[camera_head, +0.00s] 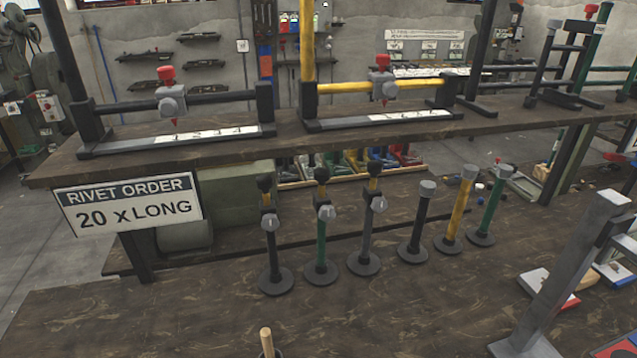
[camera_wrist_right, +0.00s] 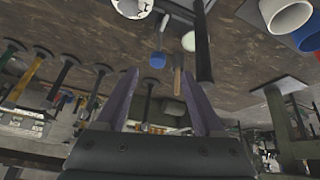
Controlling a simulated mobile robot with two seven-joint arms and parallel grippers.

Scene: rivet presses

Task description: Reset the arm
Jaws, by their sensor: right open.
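My right gripper (camera_wrist_right: 158,75) shows in the right wrist view with its two fingers spread apart. Nothing is held between them. Past the fingertips are a wooden-handled tool (camera_wrist_right: 178,82), a blue-topped item (camera_wrist_right: 157,60) and a dark post (camera_wrist_right: 205,50); this view is tilted, so distances are hard to tell. Neither of my grippers shows in the head view. My left gripper is in neither view.
In the head view, several upright posts on round bases (camera_head: 320,240) stand in a row on the bench. A wooden handle (camera_head: 266,342) rises at the front. A grey metal frame (camera_head: 570,270) stands at right. Two presses (camera_head: 385,90) sit on the shelf. The front left bench is clear.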

